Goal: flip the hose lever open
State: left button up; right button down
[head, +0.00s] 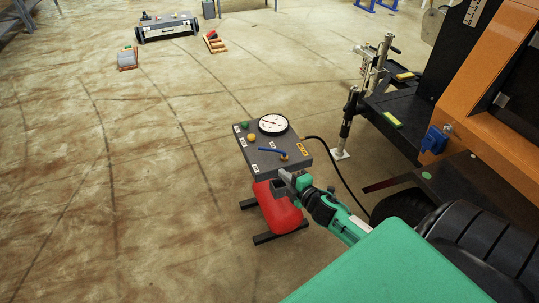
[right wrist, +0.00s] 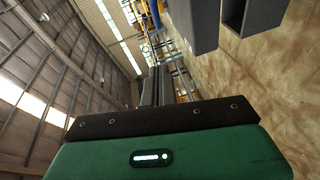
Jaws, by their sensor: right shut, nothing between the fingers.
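The hose lever is a thin blue handle (head: 270,151) with a brass-coloured end, lying flat along the top of a grey control box (head: 262,170). A black hose (head: 340,160) leaves the box's right side. My right gripper (head: 285,177) is at the box's front right edge, close to the lever's brass end and apparently apart from it. Its fingers (right wrist: 157,86) are together and empty in the right wrist view. The lever cannot be made out in the right wrist view. My left gripper is not in view.
The box carries a round gauge (head: 273,124) and green and yellow buttons, above a red tank (head: 278,207) on dark feet. A jack post (head: 352,110) and an orange-framed machine with a black wheel stand to the right. The floor at left is largely clear.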

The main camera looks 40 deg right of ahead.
jog(key=w, duration=0.4)
jog(key=w+d+f, duration=0.1)
jog(key=w, duration=0.3)
jog(key=w+d+f, duration=0.1)
jog(key=w, duration=0.3)
jog(key=shift+w+d+b, duration=0.2)
jog(key=shift+w+b, duration=0.05)
jog(key=shift+b, duration=0.1)
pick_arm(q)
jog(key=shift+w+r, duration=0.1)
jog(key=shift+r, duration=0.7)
pick_arm(e)
jog(key=shift+w+d, duration=0.1)
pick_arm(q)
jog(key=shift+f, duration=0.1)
pick_arm(e)
jog(key=shift+f, duration=0.1)
